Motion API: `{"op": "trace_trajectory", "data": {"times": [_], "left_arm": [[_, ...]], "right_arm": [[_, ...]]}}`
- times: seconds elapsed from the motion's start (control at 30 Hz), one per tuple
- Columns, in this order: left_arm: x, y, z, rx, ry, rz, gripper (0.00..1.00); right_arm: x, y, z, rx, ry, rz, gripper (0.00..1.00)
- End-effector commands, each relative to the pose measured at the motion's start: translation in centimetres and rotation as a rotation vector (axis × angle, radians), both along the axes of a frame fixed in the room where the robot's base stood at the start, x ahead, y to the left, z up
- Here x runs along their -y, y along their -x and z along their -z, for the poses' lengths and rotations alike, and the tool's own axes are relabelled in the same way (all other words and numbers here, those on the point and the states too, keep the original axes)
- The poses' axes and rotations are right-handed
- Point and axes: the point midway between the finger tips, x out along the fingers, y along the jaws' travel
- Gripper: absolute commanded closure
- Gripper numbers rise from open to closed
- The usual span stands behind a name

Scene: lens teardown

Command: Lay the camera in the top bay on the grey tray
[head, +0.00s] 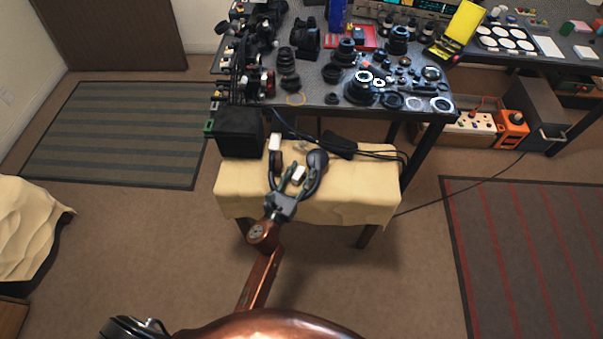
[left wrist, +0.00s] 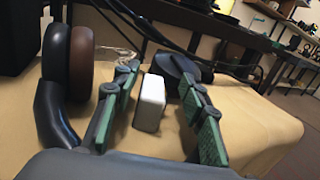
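My left gripper (head: 293,178) is over the yellow cloth-covered bench. Its green-padded fingers are spread with nothing between them touching; the left wrist view shows the open fingers (left wrist: 158,112) on either side of a small white block (left wrist: 150,103), with a gap each side. The block also shows in the head view (head: 298,173). A black camera-like body (head: 307,40) stands among lenses on the dark table, well beyond the gripper. More dark gear is crowded at the table's left end; I cannot make out bays there. I cannot pick out a plain grey tray for certain. My right gripper is not in view.
Headphone-like cups (head: 317,160) lie close beside the left fingers. A black box (head: 239,132), a second white block (head: 274,142) and dark cables are at the bench's (head: 345,205) back. Lenses and rings crowd the dark table (head: 310,88). A tray of white discs (head: 505,38) is far right.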

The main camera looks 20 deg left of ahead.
Motion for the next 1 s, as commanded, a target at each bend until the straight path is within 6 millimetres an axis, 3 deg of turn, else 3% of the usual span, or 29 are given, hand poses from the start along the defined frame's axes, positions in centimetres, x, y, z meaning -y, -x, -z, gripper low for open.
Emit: {"op": "trace_trajectory", "data": {"times": [0.6, 1.0], "left_arm": [[-0.48, 0.15, 0.02, -0.001, -0.001, -0.007, 1.00], [-0.34, 0.10, -0.10, 0.000, -0.001, -0.005, 1.00]], "right_arm": [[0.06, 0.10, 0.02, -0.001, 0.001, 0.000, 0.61], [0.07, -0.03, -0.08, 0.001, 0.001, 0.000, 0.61]]}}
